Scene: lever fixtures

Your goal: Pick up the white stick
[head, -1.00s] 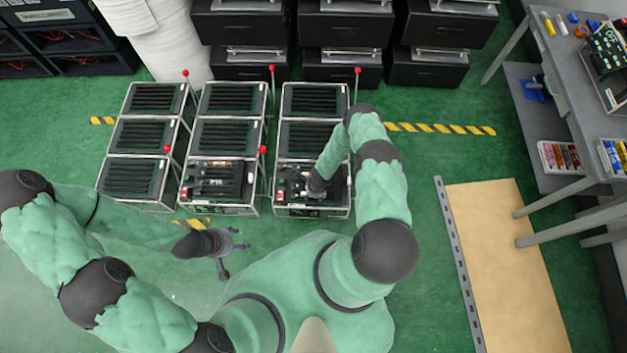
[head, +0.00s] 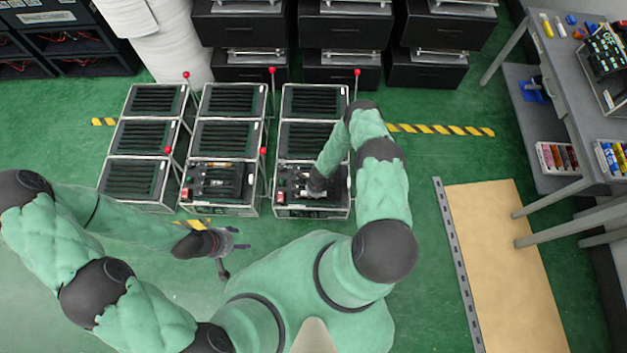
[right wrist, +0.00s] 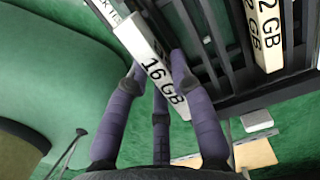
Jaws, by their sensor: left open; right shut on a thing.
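A white stick (right wrist: 140,44) marked "16 GB" is between the purple-grey fingers of my right gripper (right wrist: 160,82) in the right wrist view. The fingers are shut on it. It lies beside the dark slotted rack (right wrist: 215,62); I cannot tell whether it touches the rack. In the head view my right gripper (head: 318,186) is over the front of the right-hand rack unit (head: 312,212), and the stick is mostly hidden there. My left gripper (head: 232,246) is open and empty over the green floor, in front of the middle unit.
A cream stick (right wrist: 266,34) ending in "2 GB" sits in the rack near my right gripper. The middle unit (head: 222,210) holds small parts in its front bay. Red-knobbed levers (head: 263,150) stand beside the units. A grey table (head: 570,90) is at the right.

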